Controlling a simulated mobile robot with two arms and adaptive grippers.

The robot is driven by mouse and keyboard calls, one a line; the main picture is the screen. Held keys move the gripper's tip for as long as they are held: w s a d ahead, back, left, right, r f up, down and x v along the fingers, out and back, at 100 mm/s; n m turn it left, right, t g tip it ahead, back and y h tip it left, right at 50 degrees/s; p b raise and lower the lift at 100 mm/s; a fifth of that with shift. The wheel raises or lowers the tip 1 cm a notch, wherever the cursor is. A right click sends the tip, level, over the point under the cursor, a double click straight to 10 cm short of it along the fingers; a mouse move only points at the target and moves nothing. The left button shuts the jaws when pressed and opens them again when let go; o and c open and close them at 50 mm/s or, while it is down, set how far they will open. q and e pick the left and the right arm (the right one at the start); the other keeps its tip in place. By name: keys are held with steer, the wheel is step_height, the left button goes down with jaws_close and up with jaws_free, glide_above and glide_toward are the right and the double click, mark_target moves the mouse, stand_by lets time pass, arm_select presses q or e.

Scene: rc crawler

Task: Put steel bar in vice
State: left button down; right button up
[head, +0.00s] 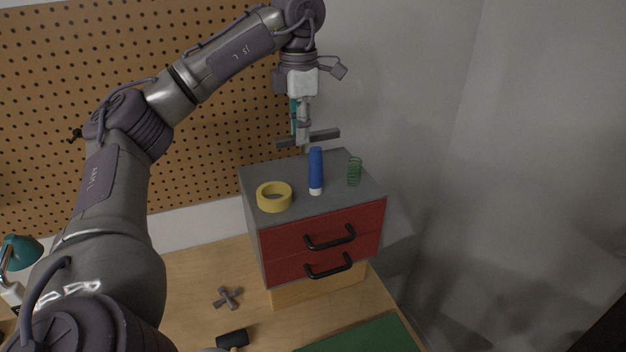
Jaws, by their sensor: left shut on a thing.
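The steel bar (326,135) is a dark grey, flat, narrow piece near the top centre of the head view. My left gripper (304,139) points down and is shut on the bar near its middle. The bar lies roughly level, above the back of the drawer cabinet; the exact gap under it is hard to judge. The gripper fingers cover the bar's middle. I see no vice in this view. My right gripper is not in view.
The grey cabinet (292,222) with red drawers bears a yellow tape roll (262,200), a blue tube (316,170) and a green spring (354,172). A metal cross-shaped piece (228,298), a black-headed hammer (232,338) and a green mat (365,338) lie on the wooden bench. A pegboard (215,130) stands behind.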

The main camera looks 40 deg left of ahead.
mark_target(301, 181)
arm_select(q)
step_height(301, 181, down, 4)
steer(key=shift+s+r+b, duration=0.1)
steer(key=shift+b, duration=0.5)
steer(key=shift+f, duration=2.55)
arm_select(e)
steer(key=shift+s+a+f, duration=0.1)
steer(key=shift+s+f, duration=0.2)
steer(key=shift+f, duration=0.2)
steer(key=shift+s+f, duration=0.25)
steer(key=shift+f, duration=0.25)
arm_select(q)
steer(key=shift+f, duration=0.15)
steer(key=c, duration=1.4)
jaws_free()
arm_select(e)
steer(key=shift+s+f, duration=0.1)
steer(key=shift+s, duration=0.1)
